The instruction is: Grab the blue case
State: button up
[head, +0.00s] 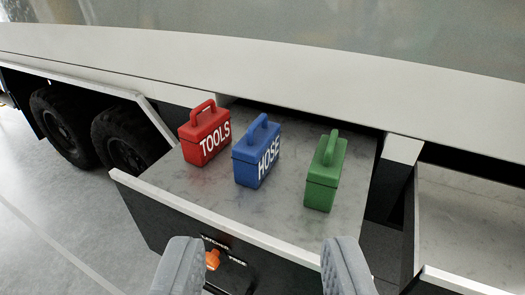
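The blue case (253,160) carries the word HOSE and has a handle on top. It stands upright on the pulled-out drawer's grey surface (215,200), between a red case (203,135) marked TOOLS and a green case (323,180). My gripper (262,268) is at the bottom of the head view. Its two grey fingers are wide apart with nothing held between them. It is on the near side of the drawer's front edge, apart from the blue case.
The drawer's pale front rim (205,213) lies between my gripper and the cases. An orange latch (213,259) is on the drawer front. A second open compartment (470,215) is at the right. Dark wheels (62,128) are at the left. The white chassis edge (260,80) overhangs behind the cases.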

aim_at(254, 156)
jog(key=z, duration=2.9)
jog(key=k, duration=1)
jog(key=u, duration=1.65)
jog(key=i, duration=1)
jog(key=z, duration=0.05)
